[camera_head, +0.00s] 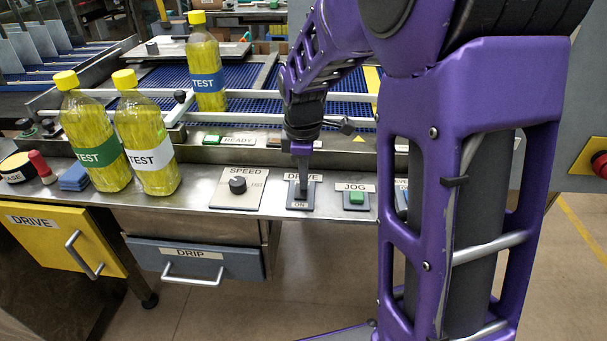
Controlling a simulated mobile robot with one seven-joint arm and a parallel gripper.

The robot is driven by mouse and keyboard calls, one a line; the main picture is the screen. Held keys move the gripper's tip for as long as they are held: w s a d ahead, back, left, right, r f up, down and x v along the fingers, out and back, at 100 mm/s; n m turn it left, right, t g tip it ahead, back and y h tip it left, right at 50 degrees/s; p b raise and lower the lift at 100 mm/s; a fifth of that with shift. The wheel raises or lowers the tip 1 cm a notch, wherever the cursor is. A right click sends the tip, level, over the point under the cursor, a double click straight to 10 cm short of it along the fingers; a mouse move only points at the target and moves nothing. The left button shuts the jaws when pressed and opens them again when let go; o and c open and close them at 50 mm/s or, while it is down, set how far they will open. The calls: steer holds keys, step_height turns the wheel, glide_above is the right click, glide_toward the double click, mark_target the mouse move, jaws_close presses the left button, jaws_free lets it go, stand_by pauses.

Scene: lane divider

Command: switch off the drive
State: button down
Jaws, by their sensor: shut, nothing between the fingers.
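The drive switch (300,207) sits on the front control ledge under a label reading DRIVE. Its lower edge is marked ON. My gripper (301,193) points down onto the switch from above, shut with nothing in it. The fingertips are at or just over the switch and hide most of it, so I cannot tell its position or whether they touch it.
The speed knob (238,185) is left of the switch and the green jog button (356,198) is right of it. Several yellow TEST bottles, such as the white-labelled one (147,156), stand to the left. A grey DRIP drawer (195,265) is below. My purple arm blocks the right side.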

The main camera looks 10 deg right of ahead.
steer(key=shift+f, duration=0.25)
steer(key=shift+s, duration=0.1)
steer(key=shift+s+a+r, duration=0.1)
steer(key=shift+s+a, duration=0.15)
steer(key=shift+s, duration=0.4)
steer(key=shift+r, duration=0.1)
steer(key=shift+r+p, duration=0.3)
steer(key=shift+p, duration=0.1)
step_height(320, 180, up, 13)
steer(key=s+p, duration=0.1)
steer(key=p, duration=0.3)
steer(key=shift+s+a, duration=0.3)
steer(key=shift+r, duration=0.1)
